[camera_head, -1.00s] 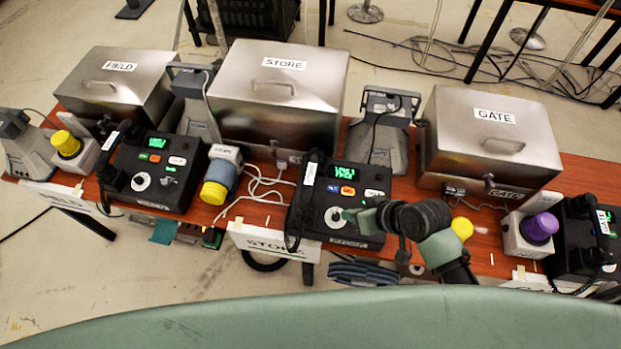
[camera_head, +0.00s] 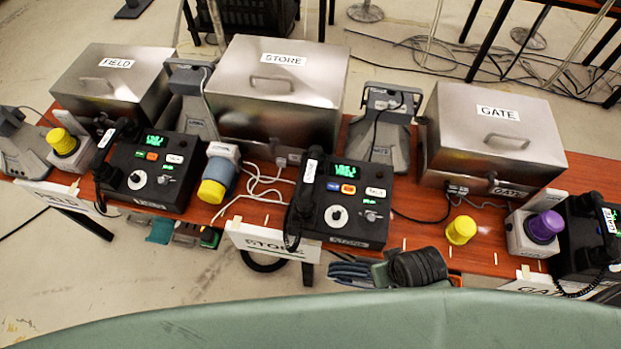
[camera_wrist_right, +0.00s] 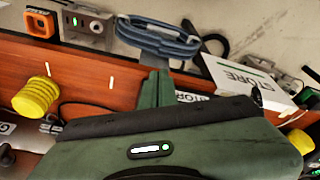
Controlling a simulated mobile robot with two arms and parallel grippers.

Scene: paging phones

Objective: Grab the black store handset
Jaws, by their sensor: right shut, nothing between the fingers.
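The black store handset (camera_head: 303,205) rests on the left side of the store phone (camera_head: 352,210), with a white label near its top and a cord hanging at its lower end. My right gripper (camera_head: 380,274) is low at the table's front edge, right of and nearer than the handset, not touching it. In the right wrist view, its green fingers (camera_wrist_right: 156,88) are shut together and empty. The handset is not clearly visible in that view. My left gripper is not in view.
The STORE sign (camera_head: 272,243) hangs at the front edge, and a blue folded item (camera_wrist_right: 160,40) lies beyond my fingers. A yellow knob (camera_head: 461,230) stands on the right. Metal boxes (camera_head: 275,90) line the back. The field phone (camera_head: 155,175) is left.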

